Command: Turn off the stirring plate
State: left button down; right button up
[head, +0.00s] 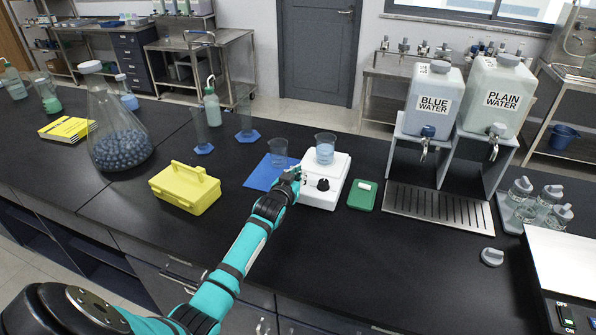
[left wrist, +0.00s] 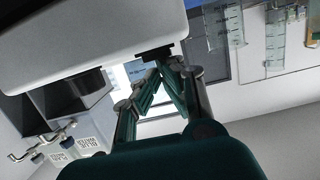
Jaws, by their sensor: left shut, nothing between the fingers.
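The white stirring plate (head: 314,197) stands on the black bench, with a beaker of pale blue liquid (head: 325,149) on top. A black knob (head: 322,184) is on its front. My left gripper (head: 293,174) is shut and empty at the plate's front left, left of the knob. In the left wrist view the white plate body (left wrist: 60,35) fills the upper left. The shut fingertips (left wrist: 164,64) are close to a small black part (left wrist: 155,52) on the plate's edge; I cannot tell whether they touch. My right gripper is out of view.
An empty beaker (head: 278,150) on a blue mat (head: 258,180) stands left of the plate. A green tray (head: 361,203) lies to its right. A yellow box (head: 185,190) is further left. The bench in front of the plate is clear apart from my arm.

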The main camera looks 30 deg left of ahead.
pick_arm(q)
jog(key=r+p, duration=0.3)
jog(key=r, duration=0.1)
jog(key=shift+w, duration=0.3)
jog(key=r+b+v, duration=0.1)
jog(key=v, duration=0.9)
jog(key=shift+r+b, duration=0.2)
jog(key=shift+b, duration=0.1)
jog(key=shift+a+f, duration=0.1)
jog(key=shift+a, duration=0.05)
